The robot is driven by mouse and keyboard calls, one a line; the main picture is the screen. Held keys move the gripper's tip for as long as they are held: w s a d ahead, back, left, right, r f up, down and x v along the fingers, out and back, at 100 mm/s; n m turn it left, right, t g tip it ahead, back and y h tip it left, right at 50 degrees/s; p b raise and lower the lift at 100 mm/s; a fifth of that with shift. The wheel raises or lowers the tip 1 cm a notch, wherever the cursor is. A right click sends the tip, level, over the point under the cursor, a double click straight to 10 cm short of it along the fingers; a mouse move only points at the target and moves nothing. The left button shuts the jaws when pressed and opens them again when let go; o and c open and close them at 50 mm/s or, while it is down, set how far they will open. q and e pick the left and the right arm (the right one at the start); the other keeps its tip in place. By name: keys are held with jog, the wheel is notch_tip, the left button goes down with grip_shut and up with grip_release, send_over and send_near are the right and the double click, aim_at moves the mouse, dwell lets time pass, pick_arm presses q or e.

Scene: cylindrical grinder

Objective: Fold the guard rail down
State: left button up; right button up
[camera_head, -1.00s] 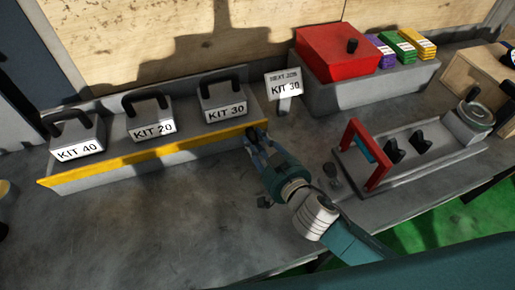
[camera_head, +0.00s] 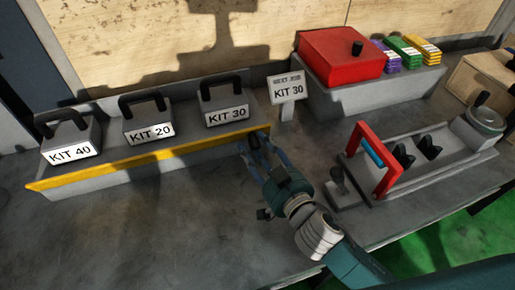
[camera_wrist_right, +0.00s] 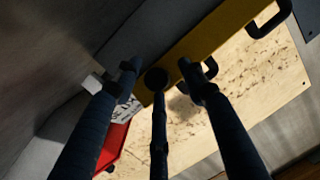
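The yellow guard rail (camera_head: 150,163) runs along the front edge of the grey rack (camera_head: 120,178) and stands up before the kits. It also shows in the right wrist view (camera_wrist_right: 215,35), crossing beyond the fingers. My right gripper (camera_head: 256,145) is at the right end of the rail, just in front of it. In the right wrist view its three fingers (camera_wrist_right: 157,80) are spread apart with nothing held between them. The tips are close to the rail; I cannot tell whether they touch it. My left gripper is not in view.
KIT 40 (camera_head: 70,140), KIT 20 (camera_head: 147,122) and KIT 30 (camera_head: 223,107) stand behind the rail. A KIT 30 sign (camera_head: 287,90), a red box (camera_head: 340,58) and a fixture with a red frame (camera_head: 367,150) stand to the right. The bench before the rack (camera_head: 150,230) is clear.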

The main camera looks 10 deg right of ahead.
jog(key=shift+d, duration=0.1)
jog(key=shift+s+d, duration=0.1)
jog(key=shift+s, duration=0.1)
jog(key=v, duration=1.1)
jog(key=shift+s, duration=0.3)
jog(key=shift+a+f+g+y+p, duration=0.4)
jog(key=shift+a+f+y+p, duration=0.2)
jog(key=shift+a+y, duration=0.15)
jog(key=shift+f+y+p, duration=0.25)
jog(key=shift+y+p, duration=0.1)
jog(key=shift+y, duration=0.1)
jog(key=shift+w+d+f+m+y+p, duration=0.15)
jog(key=shift+w+m+y+p, duration=0.15)
jog(key=shift+m, duration=0.3)
jog(key=d, duration=0.1)
jog(key=w+d+m, duration=0.1)
jog(key=d+m+t+p, duration=0.1)
jog(key=shift+w+d+r, duration=0.1)
jog(key=shift+w+r, duration=0.15)
jog(key=shift+w, duration=0.15)
jog(key=p+x, duration=0.1)
jog(key=x, duration=0.9)
jog(key=shift+w+a+p, duration=0.2)
jog(key=shift+a+p, duration=0.1)
jog(key=shift+p, duration=0.05)
